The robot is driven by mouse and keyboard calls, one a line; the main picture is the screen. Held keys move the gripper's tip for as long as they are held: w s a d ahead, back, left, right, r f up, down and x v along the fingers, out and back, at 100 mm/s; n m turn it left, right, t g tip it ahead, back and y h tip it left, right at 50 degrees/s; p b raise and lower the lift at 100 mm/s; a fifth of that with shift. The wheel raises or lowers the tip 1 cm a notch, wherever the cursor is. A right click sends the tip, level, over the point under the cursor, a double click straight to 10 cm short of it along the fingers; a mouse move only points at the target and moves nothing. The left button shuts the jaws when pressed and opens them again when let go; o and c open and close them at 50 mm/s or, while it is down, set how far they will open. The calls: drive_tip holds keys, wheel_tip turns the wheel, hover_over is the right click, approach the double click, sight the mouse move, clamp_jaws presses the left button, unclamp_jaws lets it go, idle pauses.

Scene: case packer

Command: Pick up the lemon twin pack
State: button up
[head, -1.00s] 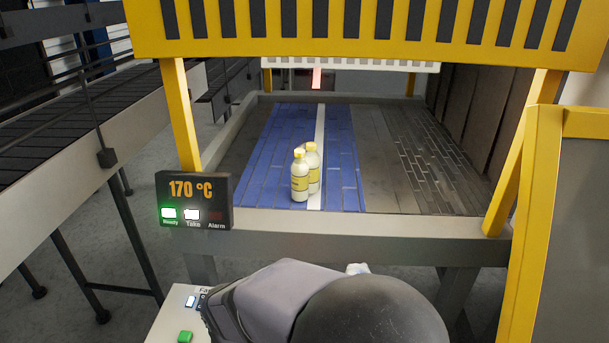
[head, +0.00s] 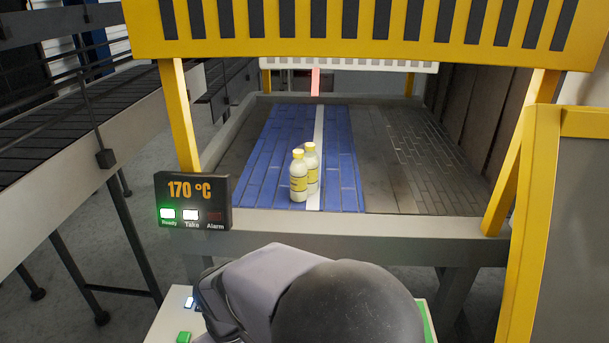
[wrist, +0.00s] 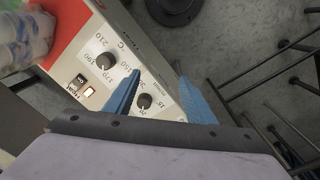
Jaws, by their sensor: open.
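The lemon twin pack (head: 299,183) is two pale bottles with yellow caps and yellow labels. It stands upright on the blue belt (head: 262,160), close to the front edge, by the white stripe. It does not show in the wrist view. My gripper (wrist: 158,72) shows in the wrist view as two blue fingers, apart, with nothing between them. It is over a control panel with dials, away from the pack. In the head view my arm hides the gripper.
A yellow slatted guard (head: 360,30) spans above the belt on yellow posts. A display (head: 193,202) reads 170 °C, with Ready and Take lit. A yellow-framed panel (head: 575,230) stands right. A control panel (wrist: 115,85) and a blurred wrapped item (wrist: 25,38) lie under the wrist.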

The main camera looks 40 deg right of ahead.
drive_tip(key=w+d+r+m+h, duration=0.2)
drive_tip(key=w+d+r, duration=0.2)
drive_tip(key=w+d, duration=0.55)
drive_tip(key=m+t+h+b, duration=0.3)
drive_tip(key=m+h+b, duration=0.1)
drive_tip(key=m+h, duration=0.8)
approach(298, 149)
drive_tip(key=shift+m+y, duration=0.3)
drive_tip(key=x, duration=0.5)
drive_tip(key=shift+s+f, duration=0.1)
drive_tip(key=shift+f, duration=0.1)
drive_tip(key=shift+w+d+r+m, duration=0.2)
drive_tip(key=shift+r+m, duration=0.05)
drive_tip(key=shift+m, duration=0.15)
drive_tip(key=shift+w+d+p, duration=0.1)
drive_tip(key=shift+d+p, duration=0.45)
drive_tip(key=shift+p, duration=0.05)
drive_tip(key=shift+w+d+f, duration=0.1)
drive_tip(key=shift+d+f, duration=0.25)
drive_tip(key=shift+d, duration=0.15)
drive_tip(key=shift+p, duration=0.3)
drive_tip(key=shift+d+r, duration=0.1)
